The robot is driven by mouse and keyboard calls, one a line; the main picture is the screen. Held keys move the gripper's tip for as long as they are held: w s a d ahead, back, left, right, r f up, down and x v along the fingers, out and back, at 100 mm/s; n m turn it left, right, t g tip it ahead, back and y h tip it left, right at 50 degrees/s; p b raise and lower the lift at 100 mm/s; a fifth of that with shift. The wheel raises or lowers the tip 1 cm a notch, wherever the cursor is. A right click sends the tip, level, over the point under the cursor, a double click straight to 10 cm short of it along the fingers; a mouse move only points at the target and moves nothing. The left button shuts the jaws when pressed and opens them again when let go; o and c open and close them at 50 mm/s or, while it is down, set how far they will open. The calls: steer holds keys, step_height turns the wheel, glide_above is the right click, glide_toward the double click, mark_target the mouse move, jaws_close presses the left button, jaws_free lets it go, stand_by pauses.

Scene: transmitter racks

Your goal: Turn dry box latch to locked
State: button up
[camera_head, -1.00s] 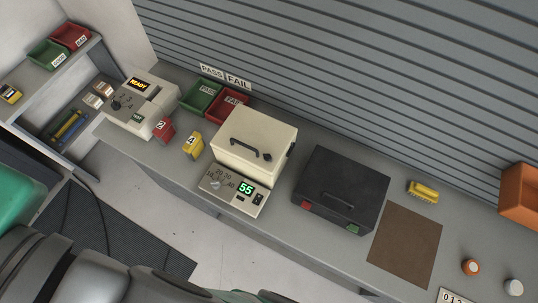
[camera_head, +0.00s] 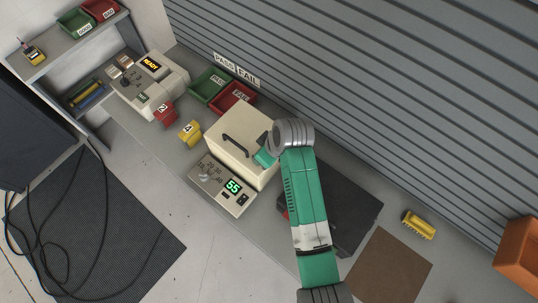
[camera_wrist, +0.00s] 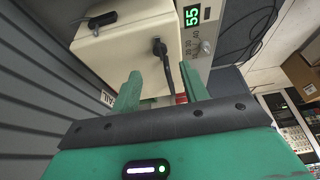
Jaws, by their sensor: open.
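The dry box appears to be the cream box (camera_head: 228,153) with a dark handle (camera_head: 237,146) and a lit "55" panel (camera_head: 214,190) in front.
A black case (camera_head: 350,205) lies right of the box, partly under my arm. Green (camera_head: 208,84) and red (camera_head: 235,96) bins stand behind, against the slatted wall. A brown mat (camera_head: 385,268) lies at lower right.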

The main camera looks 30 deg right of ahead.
steer(key=x, duration=0.7)
steer(key=shift+w+a+f, duration=0.1)
steer(key=shift+w+f, duration=0.05)
steer(key=shift+w, duration=0.05)
jaws_close()
